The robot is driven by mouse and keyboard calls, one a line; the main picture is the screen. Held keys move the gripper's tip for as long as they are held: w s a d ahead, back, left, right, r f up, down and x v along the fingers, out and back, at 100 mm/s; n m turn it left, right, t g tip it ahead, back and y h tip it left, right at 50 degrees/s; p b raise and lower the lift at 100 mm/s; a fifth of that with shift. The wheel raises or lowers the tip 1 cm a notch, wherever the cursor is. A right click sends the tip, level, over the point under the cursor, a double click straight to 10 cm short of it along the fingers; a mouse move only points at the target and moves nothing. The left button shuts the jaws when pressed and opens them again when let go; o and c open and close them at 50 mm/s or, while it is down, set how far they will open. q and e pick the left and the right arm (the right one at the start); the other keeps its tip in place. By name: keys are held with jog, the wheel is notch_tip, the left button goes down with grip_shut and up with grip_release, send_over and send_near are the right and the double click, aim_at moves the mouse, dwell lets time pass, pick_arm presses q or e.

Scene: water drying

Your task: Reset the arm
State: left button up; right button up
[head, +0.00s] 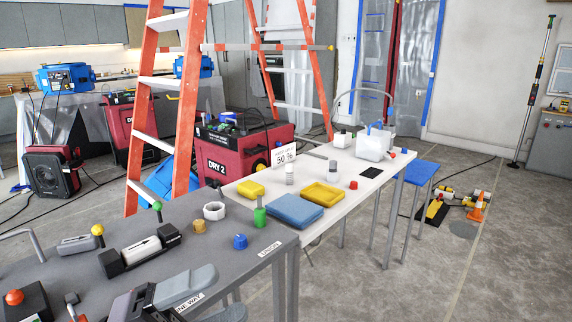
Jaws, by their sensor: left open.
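My left gripper (222,293) shows at the bottom of the head view, over the near edge of the dark grey table (75,216). Its two grey fingers point right and are apart, with nothing seen between them. The rest of my left arm is mostly cut off by the lower picture edge. My right gripper is not in view. Behind my left gripper on the grey table are a black and silver device (140,250), a blue knob-like piece (240,242) and a green bottle (260,215).
An orange ladder (190,95) stands behind. Floor at right is mostly open, with a cone (477,208).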

pick_arm(q)
jog(key=w+a+f+n+t+y+p, duration=0.15)
jog(key=a+f+n+t+y, duration=0.25)
jog(key=f+n+t+y, duration=0.5)
jog(key=w+a+f+n+t+y, duration=0.3)
jog(key=a+f+n+t+y, duration=0.15)
jog(key=n, duration=0.95)
jog(key=s+a+f+n+g+y, duration=0.1)
jog(key=s+f+n+g+y, duration=0.2)
jog(key=s+f, duration=0.3)
jog(key=s+a+f+n+g+y+p, duration=0.1)
jog(key=s+f+n+g, duration=0.4)
jog(key=f, duration=0.9)
jog(key=shift+s+a+f+y, duration=0.35)
jog(key=shift+s+a+y, duration=0.1)
jog(key=shift+s+y, duration=0.55)
jog(key=shift+w, duration=0.1)
jog(key=c, duration=0.5)
jog(key=shift+o, duration=0.2)
jog(key=shift+a, duration=0.1)
